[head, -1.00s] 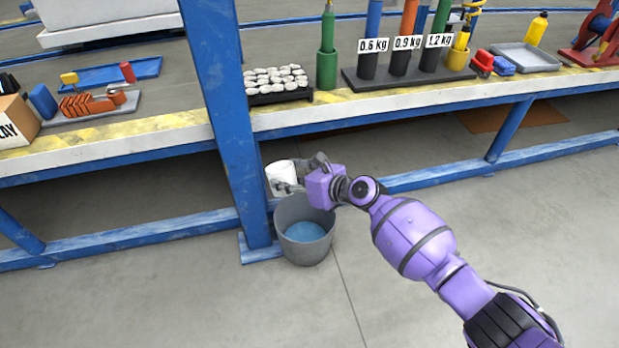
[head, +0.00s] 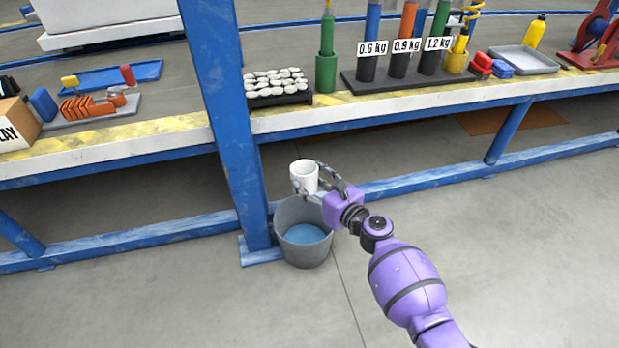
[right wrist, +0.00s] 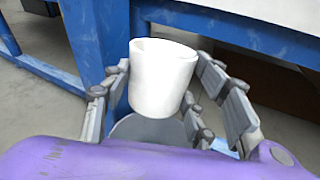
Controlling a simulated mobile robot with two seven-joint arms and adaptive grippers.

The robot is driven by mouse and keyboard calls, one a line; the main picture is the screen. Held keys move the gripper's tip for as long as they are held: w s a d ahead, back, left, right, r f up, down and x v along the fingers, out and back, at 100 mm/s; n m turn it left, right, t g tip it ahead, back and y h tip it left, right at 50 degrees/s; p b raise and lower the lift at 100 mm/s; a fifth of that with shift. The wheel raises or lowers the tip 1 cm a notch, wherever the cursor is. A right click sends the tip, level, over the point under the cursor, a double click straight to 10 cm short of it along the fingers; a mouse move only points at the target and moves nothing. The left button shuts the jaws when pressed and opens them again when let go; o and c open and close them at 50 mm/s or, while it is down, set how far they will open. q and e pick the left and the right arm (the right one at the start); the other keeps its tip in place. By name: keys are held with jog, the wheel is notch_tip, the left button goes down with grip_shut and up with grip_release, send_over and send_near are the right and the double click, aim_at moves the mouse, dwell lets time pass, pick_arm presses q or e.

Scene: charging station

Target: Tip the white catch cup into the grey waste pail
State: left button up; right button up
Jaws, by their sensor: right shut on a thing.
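The white catch cup (head: 304,177) is held above the far rim of the grey waste pail, nearly upright with its opening up. My right gripper (head: 318,181) is shut on the cup, with a finger on each side of it. In the right wrist view the cup (right wrist: 161,78) sits between the fingers of the gripper (right wrist: 165,90), tilted slightly. The grey waste pail (head: 305,256) stands on the floor beside the blue post, with blue showing inside at its bottom. In the right wrist view the pail (right wrist: 148,130) is partly hidden behind the cup. My left gripper is not in view.
A blue post (head: 232,130) rises just left of the pail. The workbench (head: 400,104) runs behind, bearing a tray of pale stones (head: 276,84) and weight-labelled cylinders (head: 405,66). A blue lower rail (head: 430,182) passes behind the pail. The floor in front is clear.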

jog(key=s+d+r+t+y, duration=0.1)
jog(key=s+d+r, duration=0.2)
jog(key=s, duration=0.7)
jog(key=shift+s+d+r+n+b, duration=0.15)
jog(key=shift+r+n+b, duration=0.15)
jog(key=shift+r+b, duration=0.15)
dwell(0.5)
